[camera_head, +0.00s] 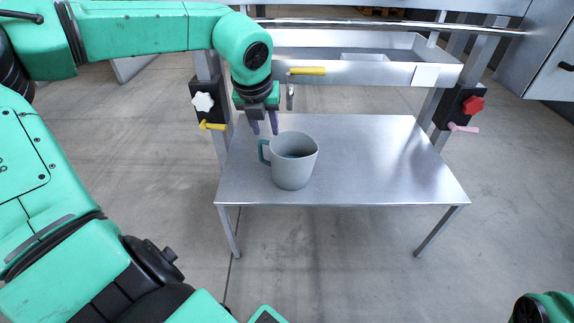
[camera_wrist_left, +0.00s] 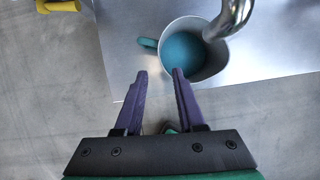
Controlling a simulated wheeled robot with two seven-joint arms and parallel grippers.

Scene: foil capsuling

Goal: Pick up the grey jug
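The grey jug (camera_head: 293,166) stands upright on the metal table, with a teal handle (camera_head: 263,151) on its left side. In the left wrist view the jug (camera_wrist_left: 224,72) is seen from above, with a teal inside and its handle (camera_wrist_left: 148,43) pointing left. My left gripper (camera_head: 264,130) is above the table's left part, beside and behind the handle. Its purple fingers (camera_wrist_left: 160,74) are apart with nothing between them, and the jug lies beyond their tips. My right gripper does not show; only a bit of green arm is at the lower right.
The metal table (camera_head: 390,165) is clear to the right of the jug. A metal tap (camera_head: 290,97) hangs down behind the jug and partly covers it in the wrist view (camera_wrist_left: 232,18). A yellow-handled valve (camera_head: 307,71) and a steel trough (camera_head: 350,72) are above. A red knob (camera_head: 473,105) is at right.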

